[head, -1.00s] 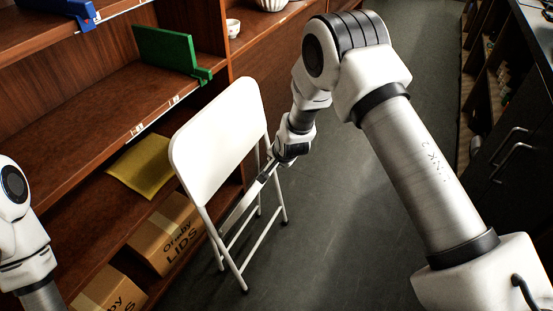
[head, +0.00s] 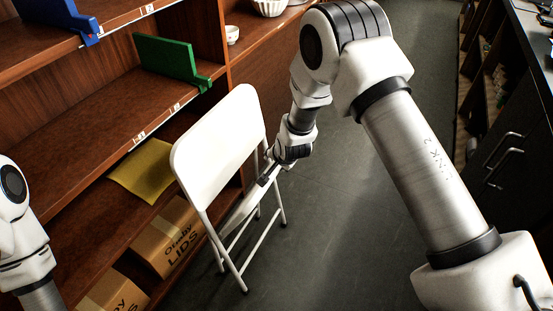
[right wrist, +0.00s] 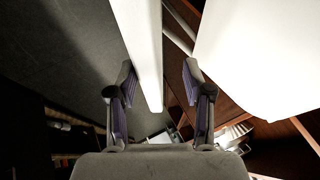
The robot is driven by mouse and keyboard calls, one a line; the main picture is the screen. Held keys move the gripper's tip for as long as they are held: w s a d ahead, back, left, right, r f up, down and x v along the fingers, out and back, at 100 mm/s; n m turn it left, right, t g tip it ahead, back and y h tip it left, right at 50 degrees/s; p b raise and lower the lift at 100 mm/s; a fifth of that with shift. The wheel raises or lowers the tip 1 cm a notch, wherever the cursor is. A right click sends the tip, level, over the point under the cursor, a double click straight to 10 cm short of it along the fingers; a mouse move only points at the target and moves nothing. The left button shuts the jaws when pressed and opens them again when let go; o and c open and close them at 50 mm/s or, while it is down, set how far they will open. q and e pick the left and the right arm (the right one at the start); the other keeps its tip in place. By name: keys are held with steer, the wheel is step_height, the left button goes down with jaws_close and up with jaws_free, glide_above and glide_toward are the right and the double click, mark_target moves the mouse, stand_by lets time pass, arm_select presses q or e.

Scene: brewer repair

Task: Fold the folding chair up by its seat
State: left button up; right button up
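A white folding chair (head: 218,145) stands unfolded in front of the shelves, its backrest toward me. Its seat (head: 240,212) shows as a narrow pale strip below the backrest, partly hidden by it. My right gripper (head: 266,180) is at the seat's far right end. In the right wrist view, the fingers of this gripper (right wrist: 160,85) are apart with the white seat (right wrist: 147,50) edge-on between them. The seat lies close to the left finger, and a gap shows at the right finger. The backrest (right wrist: 255,50) fills the upper right there. My left gripper is out of view.
A wooden shelf unit (head: 110,105) stands close on the left, holding a green bookend (head: 165,58), a yellow envelope (head: 145,170) and cardboard boxes (head: 168,240). The floor (head: 340,230) right of the chair is clear. A dark cabinet (head: 515,150) stands at the far right.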

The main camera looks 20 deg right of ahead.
steer(key=shift+w+p+v, duration=0.25)
steer(key=shift+p+v, duration=1.3)
steer(key=shift+v, duration=0.7)
steer(key=shift+s+a+r, duration=0.15)
steer(key=shift+a+r, duration=0.1)
steer(key=v, duration=1.2)
steer(key=shift+f, duration=0.1)
